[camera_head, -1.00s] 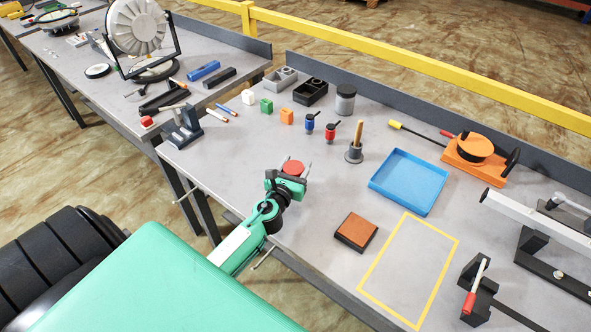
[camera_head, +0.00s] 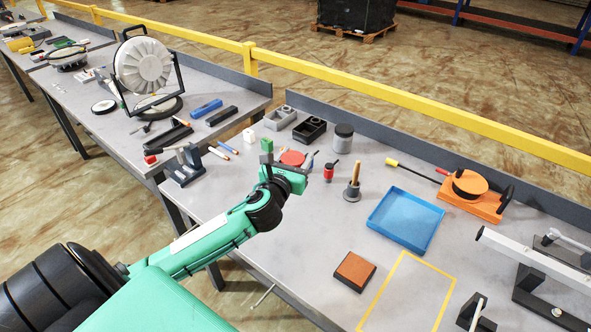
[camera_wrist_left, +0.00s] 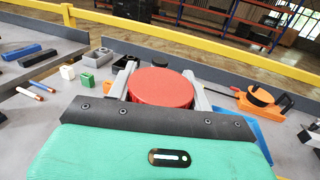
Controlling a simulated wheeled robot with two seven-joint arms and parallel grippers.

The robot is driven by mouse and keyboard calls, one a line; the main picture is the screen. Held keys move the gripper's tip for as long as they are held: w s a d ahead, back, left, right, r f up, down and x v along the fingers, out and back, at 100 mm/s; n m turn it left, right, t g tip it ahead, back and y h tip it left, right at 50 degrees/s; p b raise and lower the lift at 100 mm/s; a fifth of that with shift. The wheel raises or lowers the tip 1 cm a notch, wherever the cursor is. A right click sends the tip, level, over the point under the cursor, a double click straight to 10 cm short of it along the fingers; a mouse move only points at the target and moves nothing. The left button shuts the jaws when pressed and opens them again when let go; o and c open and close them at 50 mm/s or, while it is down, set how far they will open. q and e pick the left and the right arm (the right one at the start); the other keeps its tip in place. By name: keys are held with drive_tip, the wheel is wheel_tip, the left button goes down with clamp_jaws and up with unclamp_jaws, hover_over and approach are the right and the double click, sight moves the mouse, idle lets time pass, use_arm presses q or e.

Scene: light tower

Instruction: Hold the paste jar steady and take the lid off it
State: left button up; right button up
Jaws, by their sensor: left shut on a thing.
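My left gripper (camera_head: 290,163) is shut around a round thing with a flat red top, the paste jar with its red lid (camera_head: 292,158). In the left wrist view the red lid (camera_wrist_left: 160,87) fills the space between the two pale fingers (camera_wrist_left: 158,84). The jar's body below the lid is hidden by the gripper, so I cannot tell its height above the table. My right gripper is not in view.
A red small bottle (camera_head: 328,172), a wooden-handled tool (camera_head: 353,181) and a grey jar with a dark lid (camera_head: 343,138) stand nearby. A blue tray (camera_head: 405,218) lies to the right, with a yellow-outlined area (camera_head: 400,310) in front. A raised edge runs along the back.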

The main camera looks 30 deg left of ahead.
use_arm(q)
drive_tip(key=shift+r, duration=0.35)
drive_tip(key=o, duration=0.6)
drive_tip(key=c, duration=0.7)
drive_tip(key=s+d+f+m+h, duration=0.1)
drive_tip(key=s+d+f+h, duration=0.15)
drive_tip(key=s+d, duration=0.5)
drive_tip(key=s+d+f+m+h, duration=0.1)
drive_tip(key=s+d+f, duration=0.3)
drive_tip(key=s+d, duration=0.35)
drive_tip(key=w+d+m+g+h, duration=0.1)
drive_tip(key=w+d+m+h, duration=0.1)
drive_tip(key=d, duration=0.3)
drive_tip(key=w+d+m+g+h, duration=0.1)
drive_tip(key=w+d+m+h, duration=0.2)
drive_tip(key=d+h, duration=0.2)
drive_tip(key=w+d+r+m+g+h, duration=0.1)
drive_tip(key=w+d+m+h, duration=0.1)
drive_tip(key=d+m+h, duration=0.1)
drive_tip(key=shift+w+d+h, duration=0.2)
drive_tip(key=shift+d+h, duration=0.45)
drive_tip(key=shift+d, duration=0.75)
drive_tip(key=shift+w+d+g+h, duration=0.1)
drive_tip(key=shift+d+g+h, duration=0.2)
drive_tip(key=shift+g, duration=0.1)
clamp_jaws()
